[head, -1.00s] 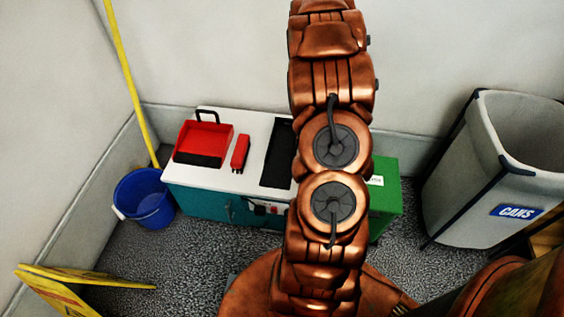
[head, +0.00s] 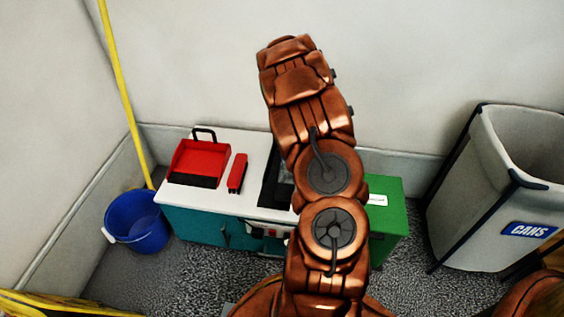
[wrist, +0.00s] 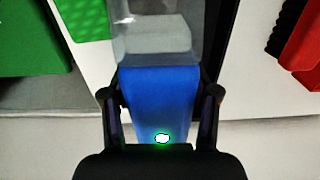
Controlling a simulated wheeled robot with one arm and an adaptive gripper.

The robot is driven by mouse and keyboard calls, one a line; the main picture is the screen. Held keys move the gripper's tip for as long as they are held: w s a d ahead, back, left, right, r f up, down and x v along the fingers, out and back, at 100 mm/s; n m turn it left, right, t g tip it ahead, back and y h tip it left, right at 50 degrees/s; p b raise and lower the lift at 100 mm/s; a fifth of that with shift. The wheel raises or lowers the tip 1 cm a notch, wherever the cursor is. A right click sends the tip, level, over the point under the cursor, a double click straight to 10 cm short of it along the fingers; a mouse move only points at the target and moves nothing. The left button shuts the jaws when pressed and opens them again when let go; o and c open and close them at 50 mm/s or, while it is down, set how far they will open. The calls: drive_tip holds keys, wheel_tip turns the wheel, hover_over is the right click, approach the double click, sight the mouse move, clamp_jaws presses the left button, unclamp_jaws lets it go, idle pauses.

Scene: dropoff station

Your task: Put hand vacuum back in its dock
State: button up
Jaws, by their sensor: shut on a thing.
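The hand vacuum (wrist: 158,95) has a blue body with a lit green-rimmed spot and a clear nose with something pale inside. In the wrist view my gripper (wrist: 161,93) is shut on its blue body, one finger on each side. The nose points away over the white cabinet top. A dark rectangular panel or recess (head: 268,187) lies on that top; it may be the dock, but I cannot tell. In the wrist view a dark strip (wrist: 213,40) shows beside the nose. In the head view my arm hides the gripper.
The white-topped teal cabinet (head: 228,200) holds a red dustpan (head: 200,160) and a red brush (head: 237,173). A green box (head: 386,190) stands right of it, a blue bucket (head: 138,221) left. A grey CANS bin (head: 480,190) stands at right. Walls close the back and left.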

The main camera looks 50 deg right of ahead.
drive_tip(key=shift+w+a+f+b, duration=0.1)
drive_tip(key=shift+w+a+b, duration=0.1)
drive_tip(key=shift+w, duration=0.75)
drive_tip(key=shift+w+a+f+b, duration=0.1)
drive_tip(key=shift+w+a+b, duration=0.1)
drive_tip(key=shift+w, duration=0.75)
wheel_tip(320, 180, down, 4)
drive_tip(key=shift+r+b, duration=0.25)
drive_tip(key=shift+b, duration=0.55)
drive_tip(key=o, duration=1.3)
